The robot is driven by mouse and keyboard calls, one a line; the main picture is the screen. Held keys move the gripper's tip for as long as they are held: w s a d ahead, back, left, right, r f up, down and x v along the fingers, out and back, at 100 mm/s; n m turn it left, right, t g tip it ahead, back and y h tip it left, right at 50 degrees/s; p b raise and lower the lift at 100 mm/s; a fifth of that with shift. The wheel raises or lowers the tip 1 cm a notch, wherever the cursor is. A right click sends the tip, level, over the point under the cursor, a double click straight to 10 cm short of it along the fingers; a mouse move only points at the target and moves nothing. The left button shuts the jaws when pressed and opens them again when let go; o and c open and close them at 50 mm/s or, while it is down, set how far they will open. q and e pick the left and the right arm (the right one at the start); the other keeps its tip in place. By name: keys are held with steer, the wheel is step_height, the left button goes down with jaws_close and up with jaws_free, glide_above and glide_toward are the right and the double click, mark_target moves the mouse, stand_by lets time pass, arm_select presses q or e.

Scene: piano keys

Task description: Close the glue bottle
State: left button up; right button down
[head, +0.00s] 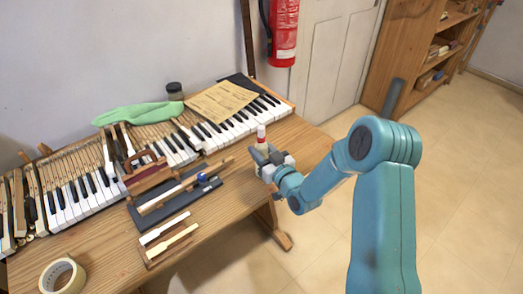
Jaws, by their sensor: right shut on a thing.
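A small white glue bottle with a red part near its top (261,139) stands upright at the right end of the workbench. My right gripper (261,152) is at the bottle's lower part and is shut on it. The gripper's fingers hide the bottle's lower end, so I cannot tell whether it touches the bench. The bottle's tip is too small to tell whether it is open or closed. A small blue round thing (202,176) lies on the dark board; I cannot tell what it is. My left gripper is not in view.
The wooden workbench (105,248) carries piano keyboards (232,127), a dark board (178,205) with loose keys, a tape roll (62,277), a green cloth (138,113) and a dark jar (175,91). A fire extinguisher (284,35) hangs behind. The bench's front left is fairly clear.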

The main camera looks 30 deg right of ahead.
steer(key=shift+f+b, duration=0.2)
steer(key=shift+b, duration=0.1)
steer(key=c, duration=0.6)
jaws_free()
steer(key=shift+r, duration=0.1)
steer(key=shift+r, duration=0.1)
steer(key=shift+s, duration=0.2)
steer(key=s, duration=0.4)
steer(key=s+b, duration=0.1)
steer(key=s, duration=0.6)
steer(key=shift+s+a+b, duration=0.25)
steer(key=shift+s+b, duration=0.1)
steer(key=shift+b, duration=0.05)
steer(key=shift+s, duration=0.1)
